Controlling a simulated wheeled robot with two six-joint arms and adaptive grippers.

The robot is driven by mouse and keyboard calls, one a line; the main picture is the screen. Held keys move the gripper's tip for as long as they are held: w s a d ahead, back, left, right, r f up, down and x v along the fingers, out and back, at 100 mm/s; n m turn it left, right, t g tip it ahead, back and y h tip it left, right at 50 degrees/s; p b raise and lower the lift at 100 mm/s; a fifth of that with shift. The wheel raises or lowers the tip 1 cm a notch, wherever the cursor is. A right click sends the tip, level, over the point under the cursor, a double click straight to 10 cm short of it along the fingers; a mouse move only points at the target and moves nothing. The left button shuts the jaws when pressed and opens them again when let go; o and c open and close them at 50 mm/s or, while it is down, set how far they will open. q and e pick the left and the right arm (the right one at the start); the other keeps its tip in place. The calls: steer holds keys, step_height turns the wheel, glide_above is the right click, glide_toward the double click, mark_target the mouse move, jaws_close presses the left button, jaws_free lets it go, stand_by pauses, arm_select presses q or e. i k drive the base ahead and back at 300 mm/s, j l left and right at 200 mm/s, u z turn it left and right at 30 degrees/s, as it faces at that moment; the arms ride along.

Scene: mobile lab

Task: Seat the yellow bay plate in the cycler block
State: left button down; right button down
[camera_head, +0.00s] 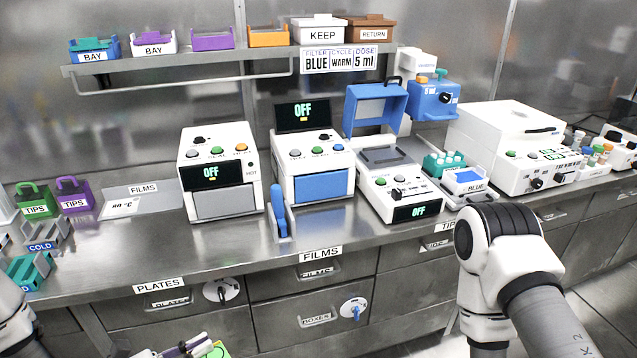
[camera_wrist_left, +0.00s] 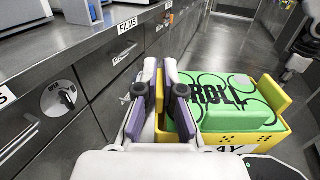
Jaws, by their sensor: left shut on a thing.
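My left gripper (camera_wrist_left: 160,98) is shut on the left upright tab of a yellow tray-like piece (camera_wrist_left: 284,130), which I take for the yellow bay plate. A green top (camera_wrist_left: 215,82) with dark rings and the word ROLL covers it. In the head view my left gripper (camera_head: 192,344) shows at the bottom edge, with only a bit of green beside it. On the bench, a white device with a raised blue lid (camera_head: 375,105) has an open grey top (camera_head: 385,157); I cannot tell whether it is the cycler block. My right arm comes in at right, its gripper hidden.
Two white OFF devices (camera_head: 218,172) (camera_head: 313,165) stand left of the blue-lidded one. A blue-handled tool (camera_head: 278,208) stands at the bench's front. Drawers (camera_head: 318,318) lie below. A shelf (camera_head: 180,63) holds colored bins.

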mark_target(384, 155)
steer(key=i+l, duration=0.1)
steer(key=l, duration=0.45)
steer(key=i+l, duration=0.1)
steer(key=l, duration=1)
steer(key=i+l, duration=0.15)
steer(key=l, duration=0.4)
steer(key=i+l, duration=0.1)
steer(key=l, duration=0.45)
